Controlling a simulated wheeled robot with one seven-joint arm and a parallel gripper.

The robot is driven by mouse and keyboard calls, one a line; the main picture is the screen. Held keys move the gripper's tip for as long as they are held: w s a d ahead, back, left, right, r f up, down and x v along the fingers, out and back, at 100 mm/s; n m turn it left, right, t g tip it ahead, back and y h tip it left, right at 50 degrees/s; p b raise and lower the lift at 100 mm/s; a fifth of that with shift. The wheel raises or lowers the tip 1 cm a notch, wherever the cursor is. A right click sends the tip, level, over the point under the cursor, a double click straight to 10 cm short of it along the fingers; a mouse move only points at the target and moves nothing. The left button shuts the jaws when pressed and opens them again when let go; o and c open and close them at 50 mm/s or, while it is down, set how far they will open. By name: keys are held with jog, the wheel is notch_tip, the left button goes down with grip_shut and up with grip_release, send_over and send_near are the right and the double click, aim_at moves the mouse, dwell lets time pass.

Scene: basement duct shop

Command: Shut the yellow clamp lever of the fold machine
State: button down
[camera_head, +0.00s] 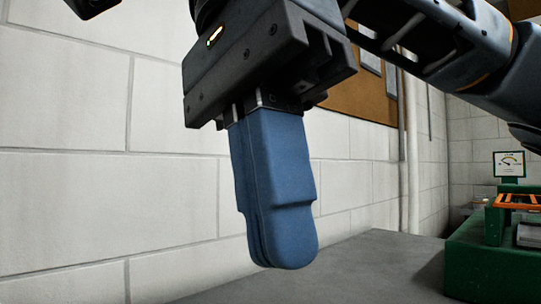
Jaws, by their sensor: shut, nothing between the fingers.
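My gripper (282,258) hangs in the middle of the view, close to the camera. Its blue fingers point down and are pressed together, with nothing between them. No yellow clamp lever can be made out. A green machine (480,262) stands at the right edge, partly cut off by the frame. It has an orange part (518,201) on top and may be the fold machine; I cannot tell for sure. My gripper is to the left of it and apart from it.
A grey surface (375,262) extends below my gripper and looks bare. A white block wall (70,200) runs along the left and back. A small gauge sign (509,164) stands above the green machine. A pale vertical pipe (412,150) runs along the wall.

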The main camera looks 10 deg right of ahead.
jog(key=x, duration=0.3)
jog(key=shift+d+f+b, duration=0.1)
jog(key=shift+f+b, duration=0.2)
jog(key=shift+s+d+f, duration=0.2)
jog(key=shift+s+d, duration=0.1)
jog(key=shift+s, duration=0.2)
jog(key=shift+s+d+f, duration=0.2)
jog(key=shift+s+d, duration=0.1)
jog(key=shift+s, duration=0.2)
jog(key=shift+s+d+f, duration=0.25)
jog(key=shift+s+d, duration=0.15)
jog(key=shift+s, duration=0.25)
jog(key=shift+b, duration=0.3)
